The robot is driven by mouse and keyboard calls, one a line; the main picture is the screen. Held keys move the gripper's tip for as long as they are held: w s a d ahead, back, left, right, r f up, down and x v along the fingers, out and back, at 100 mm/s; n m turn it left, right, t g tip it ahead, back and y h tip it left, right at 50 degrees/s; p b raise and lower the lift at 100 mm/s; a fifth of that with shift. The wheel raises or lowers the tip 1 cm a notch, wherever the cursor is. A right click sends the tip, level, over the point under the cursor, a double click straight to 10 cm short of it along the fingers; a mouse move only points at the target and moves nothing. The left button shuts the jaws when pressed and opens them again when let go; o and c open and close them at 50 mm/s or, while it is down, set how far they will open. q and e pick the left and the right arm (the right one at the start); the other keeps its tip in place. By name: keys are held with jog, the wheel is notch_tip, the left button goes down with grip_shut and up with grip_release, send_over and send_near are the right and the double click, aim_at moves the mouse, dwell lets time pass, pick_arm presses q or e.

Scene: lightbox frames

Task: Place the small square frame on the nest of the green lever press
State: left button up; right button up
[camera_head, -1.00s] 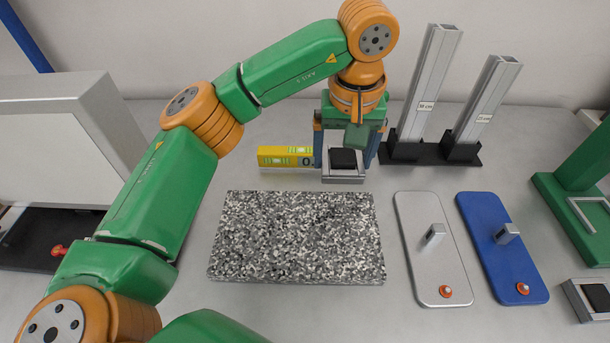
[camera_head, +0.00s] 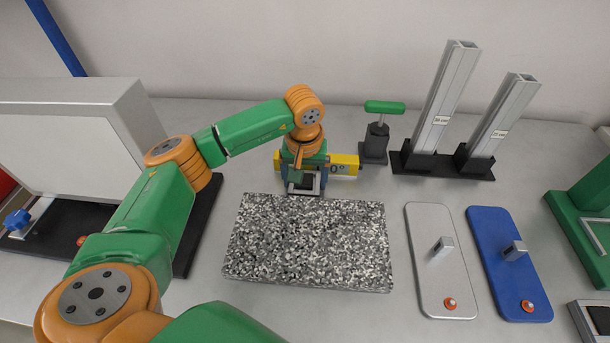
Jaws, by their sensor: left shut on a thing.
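My left gripper (camera_head: 304,176) is shut on the small square frame (camera_head: 305,193), just behind the speckled slab. The frame has a pale metal rim and a dark middle, and the fingers hide part of it. A green machine (camera_head: 582,222) with a pale bar handle stands at the right edge, cut off by the picture; it looks like the lever press. A silver square block with a black top (camera_head: 597,318) shows at the lower right corner, partly cut off. I cannot tell whether it is the nest. My right gripper is not in view.
A yellow level (camera_head: 346,164) and a green-handled tool (camera_head: 375,142) stand behind. The speckled slab (camera_head: 308,243), silver plate (camera_head: 437,275) and blue plate (camera_head: 500,250) lie between gripper and machine. Two metal posts (camera_head: 446,97) rise at the back right. A large grey box (camera_head: 60,130) stands left.

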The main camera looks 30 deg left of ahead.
pick_arm(q)
jog(key=o, duration=1.1)
jog(key=shift+f, duration=0.2)
jog(key=shift+o, duration=0.7)
jog(key=shift+r, duration=0.1)
